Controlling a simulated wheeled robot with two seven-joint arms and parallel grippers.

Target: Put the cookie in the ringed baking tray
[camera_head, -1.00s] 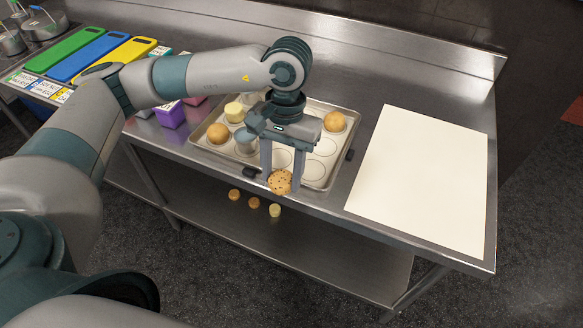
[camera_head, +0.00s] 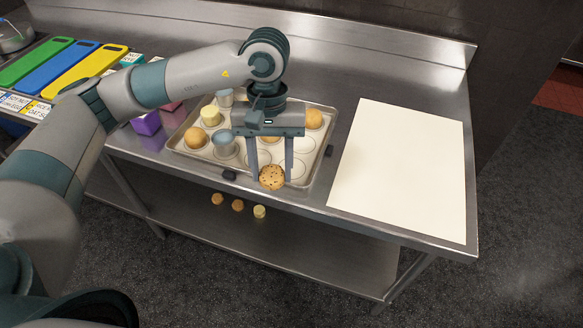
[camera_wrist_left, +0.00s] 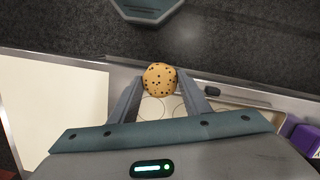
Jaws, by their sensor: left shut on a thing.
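A round, speckled cookie (camera_head: 271,177) is between the fingertips of my left gripper (camera_head: 271,174), which is shut on it. It also shows in the left wrist view (camera_wrist_left: 160,79), between both fingers. The cookie appears over the front edge of the ringed baking tray (camera_head: 312,181); its exact height is hard to tell. The tray holds round buns (camera_head: 195,138), a pale yellow piece (camera_head: 210,115) and blue-grey cups (camera_head: 224,144). Some rings at the tray's front right look empty. My gripper hides part of the tray's middle. My right gripper is not in view.
A large cream board (camera_head: 400,165) lies right of the tray. A purple box (camera_head: 146,123) stands left of it. Green, blue and yellow boards (camera_head: 85,70) lie at the far left. Several small pieces (camera_head: 238,205) sit on the lower shelf (camera_head: 300,250).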

